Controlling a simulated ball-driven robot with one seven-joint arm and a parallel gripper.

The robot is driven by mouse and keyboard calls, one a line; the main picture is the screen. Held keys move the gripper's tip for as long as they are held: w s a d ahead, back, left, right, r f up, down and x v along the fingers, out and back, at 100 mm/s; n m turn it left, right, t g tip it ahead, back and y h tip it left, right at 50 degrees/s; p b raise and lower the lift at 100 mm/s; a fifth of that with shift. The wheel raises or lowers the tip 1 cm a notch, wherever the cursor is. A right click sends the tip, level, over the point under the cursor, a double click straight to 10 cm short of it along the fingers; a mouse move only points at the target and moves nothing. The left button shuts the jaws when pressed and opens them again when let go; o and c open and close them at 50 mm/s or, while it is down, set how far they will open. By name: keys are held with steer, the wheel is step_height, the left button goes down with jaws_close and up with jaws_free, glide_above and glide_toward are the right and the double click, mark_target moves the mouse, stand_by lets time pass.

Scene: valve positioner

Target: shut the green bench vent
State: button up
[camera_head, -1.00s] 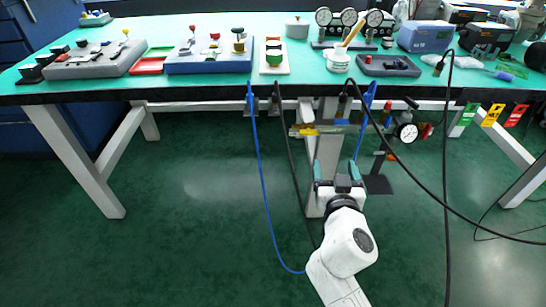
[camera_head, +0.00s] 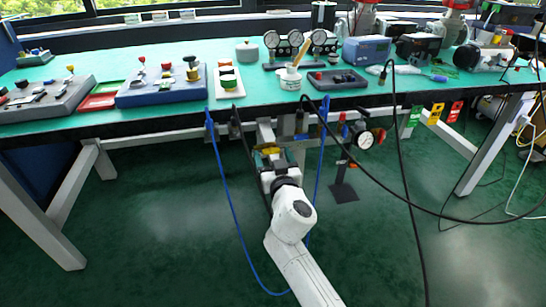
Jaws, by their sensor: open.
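My gripper (camera_head: 270,162) is open and reaches in under the front edge of the bench (camera_head: 130,126), at the small fittings mounted there. A yellow piece (camera_head: 268,150) shows right at its fingertips; I cannot tell whether they touch it. No green vent handle can be made out clearly under the bench, and my gripper hides part of the fittings. On the bench top, a white plate (camera_head: 237,93) carries a green knob (camera_head: 228,81) and other small parts; I cannot tell whether this is the vent. My gripper is below and to the right of that plate.
A blue hose (camera_head: 222,180) and black cables (camera_head: 400,180) hang from the bench front, close to my arm. A round gauge (camera_head: 366,140) with red parts is to the right of my gripper. Green, yellow and red tags (camera_head: 435,114) hang farther right. The floor at left is clear.

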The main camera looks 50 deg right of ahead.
steer(key=shift+w+d, duration=0.1)
steer(key=shift+c, duration=0.2)
steer(key=c, duration=1)
steer(key=shift+n, duration=0.3)
steer(key=n, duration=1.2)
steer(key=shift+n, duration=0.4)
steer(key=shift+n+p, duration=0.5)
steer(key=shift+n, duration=1.7)
steer(key=shift+f, duration=0.1)
